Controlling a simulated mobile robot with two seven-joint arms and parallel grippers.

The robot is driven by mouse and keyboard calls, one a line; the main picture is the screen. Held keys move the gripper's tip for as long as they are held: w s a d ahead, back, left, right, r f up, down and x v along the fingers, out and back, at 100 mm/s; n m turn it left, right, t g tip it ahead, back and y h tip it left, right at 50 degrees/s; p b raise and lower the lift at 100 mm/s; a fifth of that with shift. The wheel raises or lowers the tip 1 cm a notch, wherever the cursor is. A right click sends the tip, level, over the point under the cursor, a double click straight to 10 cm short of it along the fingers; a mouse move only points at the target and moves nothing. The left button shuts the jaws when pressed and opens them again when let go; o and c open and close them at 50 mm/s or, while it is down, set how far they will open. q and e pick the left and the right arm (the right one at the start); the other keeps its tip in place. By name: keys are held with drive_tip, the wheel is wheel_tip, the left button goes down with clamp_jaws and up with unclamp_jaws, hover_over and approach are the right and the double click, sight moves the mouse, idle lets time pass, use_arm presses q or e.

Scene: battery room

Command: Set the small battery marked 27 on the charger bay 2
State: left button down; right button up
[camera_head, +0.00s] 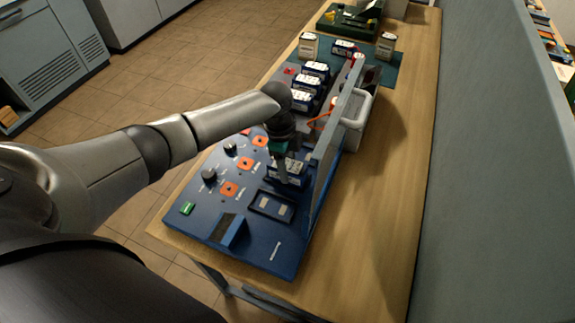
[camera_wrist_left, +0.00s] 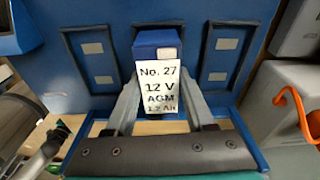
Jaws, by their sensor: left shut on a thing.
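The small battery marked No. 27 (camera_wrist_left: 158,88) is blue with a white label reading 12 V AGM. My left gripper (camera_wrist_left: 160,100) is shut on it, one finger on each side. In the head view the left gripper (camera_head: 284,163) and the battery (camera_head: 289,173) are over the blue charger (camera_head: 262,258). In the left wrist view the battery covers most of the middle bay (camera_wrist_left: 157,26), between two empty bays, left (camera_wrist_left: 95,50) and right (camera_wrist_left: 221,58). I cannot tell whether it touches the bay floor. My right gripper is not in view.
A thin upright panel (camera_head: 330,140) stands along the charger's right side, close to the gripper. Behind it is a grey box with a white handle (camera_head: 357,112) and an orange cable. Several batteries (camera_head: 307,85) stand farther back. The wooden table (camera_head: 385,215) is clear on the right.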

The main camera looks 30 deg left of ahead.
use_arm(q)
drive_tip(key=shift+w+f, duration=0.1)
drive_tip(key=shift+f, duration=0.3)
drive_tip(key=c, duration=0.5)
unclamp_jaws()
drive_tip(key=shift+c, duration=0.2)
drive_tip(key=shift+f, duration=0.1)
drive_tip(key=r+p, duration=0.3)
drive_tip(key=a+r+p, duration=0.1)
drive_tip(key=r+p, duration=0.6)
drive_tip(key=r, duration=0.1)
drive_tip(key=shift+a, duration=0.15)
